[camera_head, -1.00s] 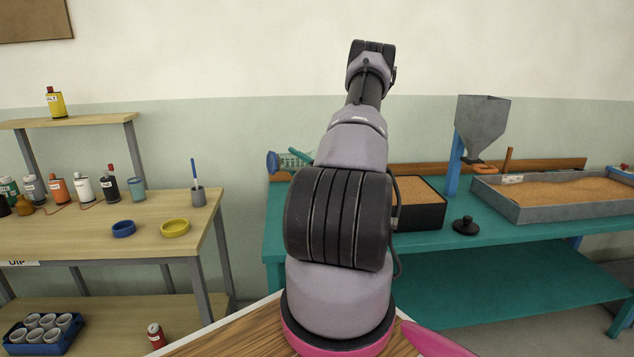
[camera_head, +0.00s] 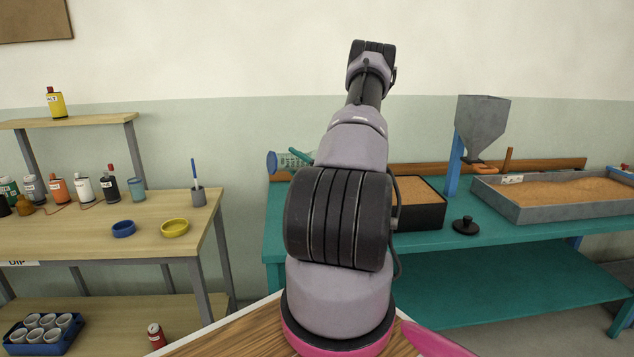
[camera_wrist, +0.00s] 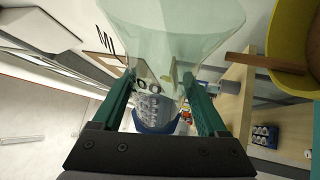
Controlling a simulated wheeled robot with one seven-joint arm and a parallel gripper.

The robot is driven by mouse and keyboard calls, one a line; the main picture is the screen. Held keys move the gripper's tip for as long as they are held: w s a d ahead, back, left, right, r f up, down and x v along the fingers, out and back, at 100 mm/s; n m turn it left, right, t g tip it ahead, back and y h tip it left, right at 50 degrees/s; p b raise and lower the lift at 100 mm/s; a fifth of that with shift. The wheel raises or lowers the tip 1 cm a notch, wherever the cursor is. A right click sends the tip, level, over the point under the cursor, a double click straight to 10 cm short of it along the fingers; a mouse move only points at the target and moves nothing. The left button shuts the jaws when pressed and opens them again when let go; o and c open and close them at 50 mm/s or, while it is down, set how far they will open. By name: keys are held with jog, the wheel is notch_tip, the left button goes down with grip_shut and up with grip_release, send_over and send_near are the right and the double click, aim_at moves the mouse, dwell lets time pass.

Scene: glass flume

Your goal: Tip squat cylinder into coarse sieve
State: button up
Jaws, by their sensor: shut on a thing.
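The squat cylinder is clear glass with a blue base. In the head view it (camera_head: 287,160) lies nearly on its side above the back of the teal bench, base to the left, its right part hidden by my arm. In the wrist view the glass (camera_wrist: 185,32) fills the space between and beyond my green fingers, and the blue base (camera_wrist: 155,127) is near the palm. My gripper (camera_wrist: 160,95) is shut on it. Greyish shapes show through the glass; I cannot tell what they are. A yellow round-rimmed thing (camera_wrist: 288,72), perhaps the coarse sieve, is at the upper right.
The teal bench (camera_head: 430,240) holds a black box of sand (camera_head: 420,222), a black knobbed lid (camera_head: 466,226), a grey sand tray (camera_head: 530,212) and a hopper (camera_head: 482,125). The wooden table at left has bottles, a blue ring (camera_head: 123,229) and a yellow ring (camera_head: 175,228).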

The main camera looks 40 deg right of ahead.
aim_at(290, 170)
jog(key=f+n, duration=0.1)
jog(key=a+f+n+g, duration=0.1)
jog(key=n, duration=0.1)
jog(key=f+n+y, duration=0.1)
jog(key=shift+w+a+n+g, duration=0.1)
jog(key=shift+a+n+g, duration=0.2)
jog(key=shift+g, duration=0.1)
jog(key=shift+a+f+n, duration=0.25)
jog(key=shift+a+n, duration=0.1)
jog(key=shift+n, duration=0.05)
jog(key=n+g, duration=0.1)
jog(key=n, duration=0.2)
jog(key=n+g, duration=0.2)
jog(key=n, duration=0.1)
jog(key=shift+w+a+h, duration=0.15)
jog(key=shift+h, duration=0.25)
jog(key=shift+a+r+n+g, duration=0.15)
jog(key=shift+n+g, duration=0.25)
jog(key=shift+n, duration=0.2)
jog(key=shift+w+a+n+g+h, duration=0.1)
jog(key=shift+a+n+g+h, duration=0.45)
jog(key=shift+n+h, duration=0.4)
jog(key=n+h, duration=0.1)
jog(key=f+n+g, duration=0.1)
jog(key=n, duration=0.1)
jog(key=shift+a+h, duration=0.25)
jog(key=shift+h, duration=0.1)
